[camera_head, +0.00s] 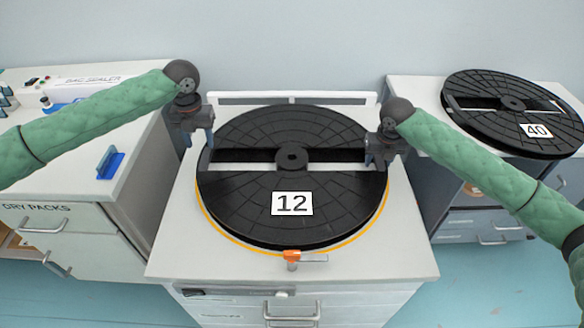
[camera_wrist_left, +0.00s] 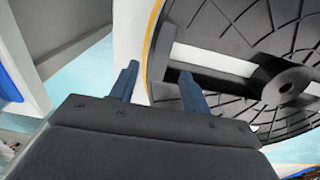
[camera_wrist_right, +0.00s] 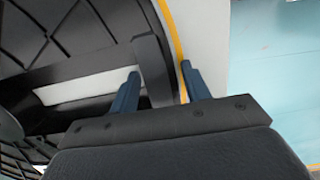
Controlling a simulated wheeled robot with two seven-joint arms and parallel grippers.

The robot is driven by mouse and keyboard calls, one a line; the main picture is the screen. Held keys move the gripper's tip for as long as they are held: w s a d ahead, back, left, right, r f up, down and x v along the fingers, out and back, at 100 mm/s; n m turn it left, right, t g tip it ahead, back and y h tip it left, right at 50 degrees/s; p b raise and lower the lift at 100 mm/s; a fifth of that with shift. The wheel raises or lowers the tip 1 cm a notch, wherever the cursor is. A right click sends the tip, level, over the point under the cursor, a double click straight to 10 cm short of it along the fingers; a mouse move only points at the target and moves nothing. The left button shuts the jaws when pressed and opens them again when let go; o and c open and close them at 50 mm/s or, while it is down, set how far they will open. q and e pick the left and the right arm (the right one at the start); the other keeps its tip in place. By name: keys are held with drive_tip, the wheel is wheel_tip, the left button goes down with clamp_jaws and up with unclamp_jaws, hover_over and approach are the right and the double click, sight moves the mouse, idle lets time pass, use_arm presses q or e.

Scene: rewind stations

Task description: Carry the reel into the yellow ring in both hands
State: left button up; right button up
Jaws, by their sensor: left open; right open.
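The black reel (camera_head: 265,222), labelled 12, lies flat on the middle cabinet top. The yellow ring (camera_head: 222,232) shows as a thin line along its left, front and right edges; the rest is hidden under the reel. My left gripper (camera_head: 198,143) is open at the reel's left rim; in the left wrist view its fingers (camera_wrist_left: 158,85) are on either side of the rim. My right gripper (camera_head: 378,162) is open at the right rim; in the right wrist view the rim (camera_wrist_right: 152,70) shows between its fingers (camera_wrist_right: 160,84). I cannot tell whether the fingers touch it.
An orange clamp (camera_head: 292,257) sits at the front of the middle cabinet top, close to the reel. A white rail (camera_head: 240,98) stands behind. Another black reel (camera_head: 480,117), labelled 40, lies on the right cabinet. The left cabinet (camera_head: 128,188) carries a bag sealer.

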drive_tip(key=shift+r, duration=0.2)
use_arm(q)
wheel_tip(320, 180, up, 4)
drive_tip(key=shift+f, duration=0.2)
use_arm(e)
wheel_tip(320, 180, up, 11)
drive_tip(key=s, duration=0.1)
drive_tip(key=shift+s+r, duration=0.2)
drive_tip(key=shift+s, duration=0.15)
